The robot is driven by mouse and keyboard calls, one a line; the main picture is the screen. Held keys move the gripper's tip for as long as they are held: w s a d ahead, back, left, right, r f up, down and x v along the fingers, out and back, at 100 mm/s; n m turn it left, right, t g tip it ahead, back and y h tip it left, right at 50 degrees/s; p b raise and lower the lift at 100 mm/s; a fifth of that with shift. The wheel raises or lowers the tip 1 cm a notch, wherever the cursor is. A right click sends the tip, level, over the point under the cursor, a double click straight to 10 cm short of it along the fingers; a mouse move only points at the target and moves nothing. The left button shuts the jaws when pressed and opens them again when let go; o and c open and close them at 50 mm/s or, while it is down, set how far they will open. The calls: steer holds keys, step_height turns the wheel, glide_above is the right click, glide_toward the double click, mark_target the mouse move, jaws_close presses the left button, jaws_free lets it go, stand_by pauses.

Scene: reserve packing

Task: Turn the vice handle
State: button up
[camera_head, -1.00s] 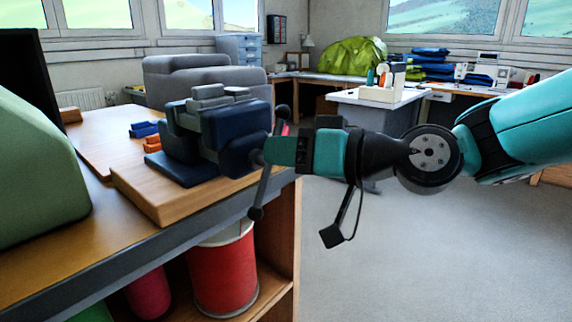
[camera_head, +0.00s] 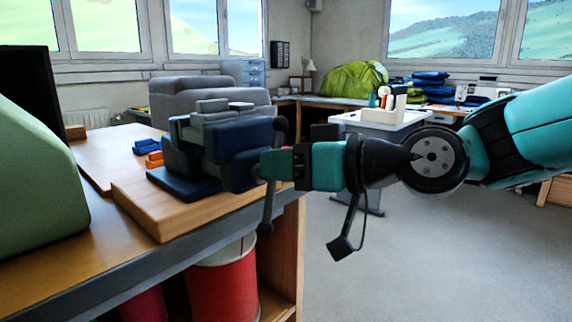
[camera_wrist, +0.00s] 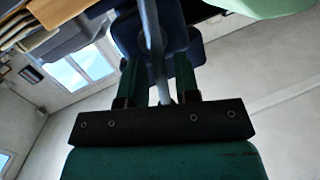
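The blue and grey vice (camera_head: 240,155) stands on a wooden board at the bench's right edge. Its dark handle bar (camera_head: 267,205) has ball ends and slants slightly, its top leaning right. My gripper (camera_head: 268,165) is at the middle of the bar, level with the vice's screw. In the wrist view the grey bar (camera_wrist: 152,30) runs between the two green fingers of my gripper (camera_wrist: 158,65), with the blue vice (camera_wrist: 180,35) behind.
The wooden bench (camera_head: 95,240) carries small blue and orange blocks (camera_head: 147,147) and a green rounded object (camera_head: 35,185) at left. A red drum (camera_head: 225,285) stands on the shelf below. Open floor (camera_head: 430,260) lies to the right.

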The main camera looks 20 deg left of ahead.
steer(key=shift+o, duration=0.7)
steer(key=shift+d, duration=0.1)
steer(key=v, duration=1.7)
steer(key=shift+d+b, duration=0.2)
steer(key=shift+b, duration=0.2)
